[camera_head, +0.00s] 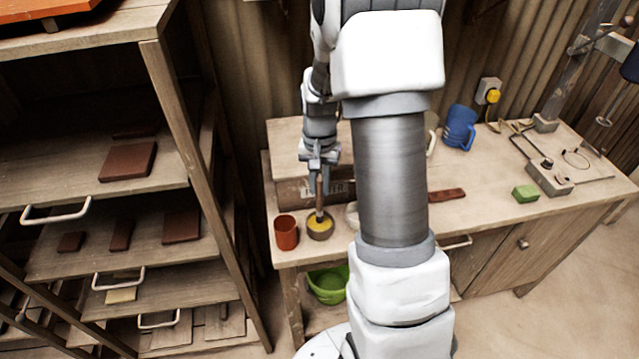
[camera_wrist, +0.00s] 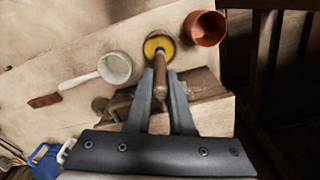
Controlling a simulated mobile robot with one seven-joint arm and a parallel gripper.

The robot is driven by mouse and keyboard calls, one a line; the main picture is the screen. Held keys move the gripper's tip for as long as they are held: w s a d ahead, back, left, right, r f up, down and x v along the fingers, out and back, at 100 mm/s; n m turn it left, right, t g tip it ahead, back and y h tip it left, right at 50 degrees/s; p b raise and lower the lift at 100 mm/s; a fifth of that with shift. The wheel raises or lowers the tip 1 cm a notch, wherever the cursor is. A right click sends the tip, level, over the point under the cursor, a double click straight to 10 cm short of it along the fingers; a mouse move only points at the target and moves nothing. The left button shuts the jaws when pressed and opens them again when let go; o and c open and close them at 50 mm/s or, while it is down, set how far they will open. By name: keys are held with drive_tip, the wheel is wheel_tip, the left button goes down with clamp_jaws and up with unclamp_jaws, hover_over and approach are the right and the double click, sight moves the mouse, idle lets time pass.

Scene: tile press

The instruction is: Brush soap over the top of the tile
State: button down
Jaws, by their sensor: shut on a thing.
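My gripper (camera_head: 319,160) is shut on the wooden handle of a brush (camera_head: 319,200), which points down. In the wrist view the handle (camera_wrist: 159,75) sits between my fingertips (camera_wrist: 161,85). The brush's lower end is inside a small round bowl (camera_head: 313,234) with yellow contents, also in the wrist view (camera_wrist: 171,54); the bristles are hidden. Several flat red-brown tiles (camera_head: 128,162) lie on the rack shelves at left. I cannot tell which tile is the task's.
A red-brown cup (camera_head: 286,232) stands left of the bowl. A lettered wooden box (camera_head: 295,191) stands behind. A green block (camera_head: 525,194) lies at right.

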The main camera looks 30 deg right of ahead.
drive_tip(key=shift+f+b, duration=0.45)
drive_tip(key=shift+f, duration=0.15)
idle(1.2)
drive_tip(key=shift+r, duration=0.1)
drive_tip(key=shift+r+p, duration=2.5)
drive_tip(key=shift+r, duration=1)
